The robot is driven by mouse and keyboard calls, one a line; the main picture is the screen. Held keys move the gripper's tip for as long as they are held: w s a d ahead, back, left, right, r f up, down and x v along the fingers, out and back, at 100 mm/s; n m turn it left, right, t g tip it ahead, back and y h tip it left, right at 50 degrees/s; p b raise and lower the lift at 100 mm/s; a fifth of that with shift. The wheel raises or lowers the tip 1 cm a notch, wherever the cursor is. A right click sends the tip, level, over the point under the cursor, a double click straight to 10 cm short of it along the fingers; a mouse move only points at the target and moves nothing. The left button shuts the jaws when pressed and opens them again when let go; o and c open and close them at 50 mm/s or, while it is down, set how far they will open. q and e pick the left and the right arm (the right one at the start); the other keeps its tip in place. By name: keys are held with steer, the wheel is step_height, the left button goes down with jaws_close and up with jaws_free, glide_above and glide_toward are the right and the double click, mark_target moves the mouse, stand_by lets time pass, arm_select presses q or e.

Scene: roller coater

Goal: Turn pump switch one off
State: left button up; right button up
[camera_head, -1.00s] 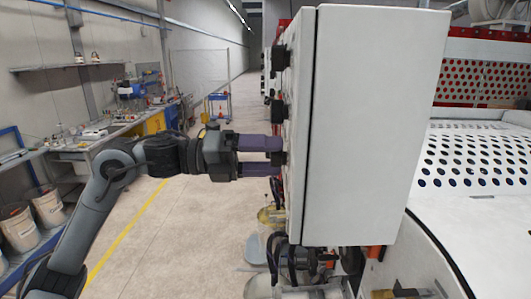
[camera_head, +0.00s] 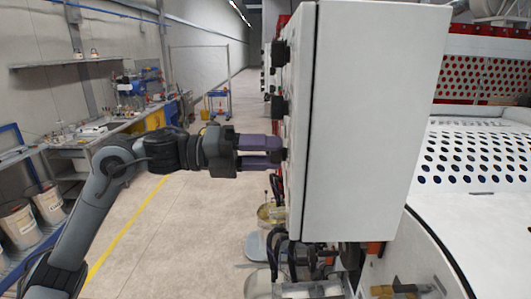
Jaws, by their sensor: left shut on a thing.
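The white control cabinet (camera_head: 375,120) stands in the middle right, with its switch face turned left and seen almost edge-on. Black knobs stick out from that face: an upper one (camera_head: 280,53), a middle one (camera_head: 279,105) and a lower one (camera_head: 281,155). I cannot read labels, so which is pump switch one is not shown. My left gripper (camera_head: 277,153) reaches in horizontally from the left, its purple fingers shut on the lower knob, one above and one below. The knob's turned position is mostly hidden by the fingers. My right gripper is not in view.
Hoses and glass-like containers (camera_head: 272,215) sit below the cabinet. A perforated white machine cover (camera_head: 475,155) is at the right. A workbench (camera_head: 110,135) and white buckets (camera_head: 20,225) line the left wall. The floor (camera_head: 170,240) between is clear.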

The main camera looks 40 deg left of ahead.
arm_select(q)
steer(key=n, duration=1)
steer(key=shift+f+n+p, duration=0.1)
steer(key=shift+n+p, duration=0.2)
steer(key=shift+n, duration=0.1)
stand_by(0.3)
steer(key=o, duration=1.1)
steer(key=shift+c, duration=0.2)
